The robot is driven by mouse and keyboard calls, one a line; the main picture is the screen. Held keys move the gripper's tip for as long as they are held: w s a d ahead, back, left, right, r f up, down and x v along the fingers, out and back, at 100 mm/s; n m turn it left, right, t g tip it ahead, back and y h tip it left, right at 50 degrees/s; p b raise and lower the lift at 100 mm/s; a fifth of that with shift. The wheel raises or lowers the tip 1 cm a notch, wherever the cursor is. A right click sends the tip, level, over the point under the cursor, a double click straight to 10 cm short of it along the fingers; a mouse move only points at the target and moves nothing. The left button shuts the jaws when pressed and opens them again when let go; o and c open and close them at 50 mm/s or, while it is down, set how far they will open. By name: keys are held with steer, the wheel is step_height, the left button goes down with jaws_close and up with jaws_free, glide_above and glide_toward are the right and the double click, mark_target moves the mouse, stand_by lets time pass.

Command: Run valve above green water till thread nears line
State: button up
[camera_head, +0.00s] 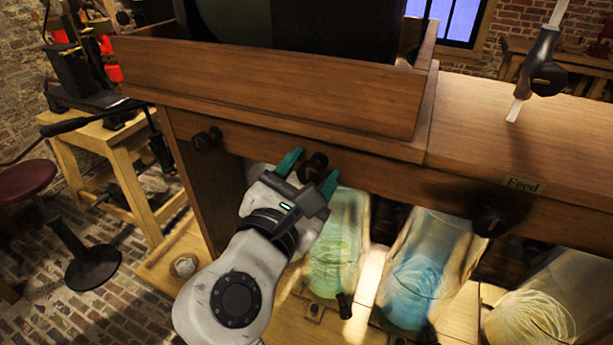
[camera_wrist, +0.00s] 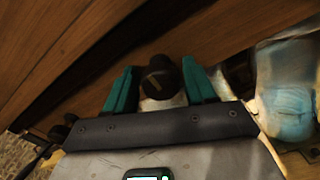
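A jar of green water (camera_head: 336,245) stands under the wooden beam in the head view, partly hidden by my wrist. A dark round valve knob (camera_head: 314,164) sits on the beam above it. My gripper (camera_head: 309,171) is open, with one teal finger on each side of this knob. The wrist view also shows the knob (camera_wrist: 162,76) between the two fingers (camera_wrist: 160,92), with gaps on both sides. Pale coiled strands show inside the green jar.
A blue-water jar (camera_head: 425,275) and a jar with yellowish coils (camera_head: 530,318) stand to the right. Other knobs are on the beam at left (camera_head: 207,140) and right (camera_head: 489,222), beside a "Feed" label (camera_head: 523,185). A stool (camera_head: 28,180) stands at far left.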

steer(key=o, duration=0.3)
steer(key=shift+p+v, duration=1.25)
steer(key=shift+v, duration=1.2)
steer(key=shift+s, duration=0.1)
